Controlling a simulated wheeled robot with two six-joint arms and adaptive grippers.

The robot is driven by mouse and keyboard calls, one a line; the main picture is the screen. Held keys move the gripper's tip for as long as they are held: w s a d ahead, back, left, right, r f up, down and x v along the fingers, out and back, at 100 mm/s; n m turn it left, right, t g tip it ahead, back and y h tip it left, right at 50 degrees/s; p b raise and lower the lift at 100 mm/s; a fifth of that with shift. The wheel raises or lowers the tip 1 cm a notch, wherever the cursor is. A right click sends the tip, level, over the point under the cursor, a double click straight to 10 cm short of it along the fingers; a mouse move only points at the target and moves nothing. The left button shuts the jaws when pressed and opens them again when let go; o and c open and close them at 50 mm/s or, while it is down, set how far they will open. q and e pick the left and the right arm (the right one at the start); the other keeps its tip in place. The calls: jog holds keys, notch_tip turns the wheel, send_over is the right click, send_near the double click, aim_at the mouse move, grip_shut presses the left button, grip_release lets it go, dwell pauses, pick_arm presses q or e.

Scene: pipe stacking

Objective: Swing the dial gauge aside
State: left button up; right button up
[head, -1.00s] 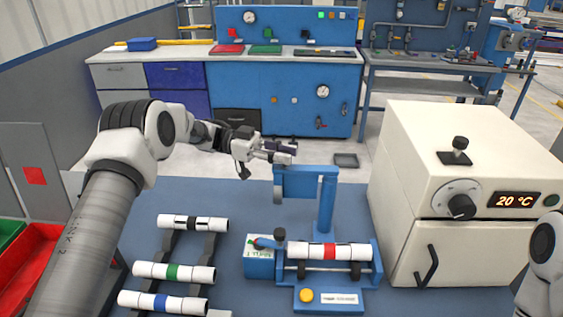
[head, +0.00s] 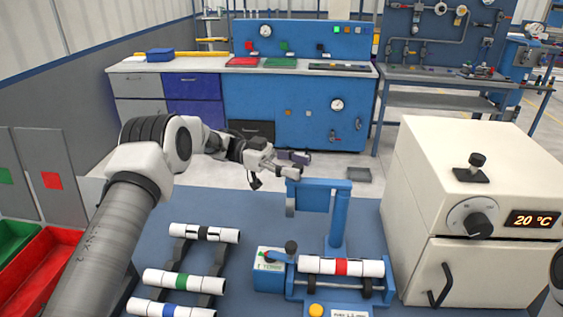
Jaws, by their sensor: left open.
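The dial gauge's blue swing arm (head: 318,186) stands on a blue post (head: 338,225) at the back of the blue roller fixture and reaches left from it. A short grey-blue piece hangs at its left end; no dial face shows from here. A white pipe with a red band (head: 341,267) lies across the fixture's rollers, in front of the post. My left gripper (head: 297,165) is open and empty, just above and behind the arm's left end. I cannot tell whether it touches the arm. My right gripper is not in view.
A rack at the left holds white pipes with black (head: 204,233), green (head: 185,281) and blue bands. A cream oven (head: 480,200) reading 20 °C stands close at the right. Green and red bins (head: 40,270) are at the far left. A blue workbench (head: 290,105) stands behind.

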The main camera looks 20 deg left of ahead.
pick_arm(q)
jog(key=a, duration=1)
jog(key=shift+w+a, duration=0.25)
jog(key=shift+a, duration=0.15)
jog(key=shift+f, duration=0.1)
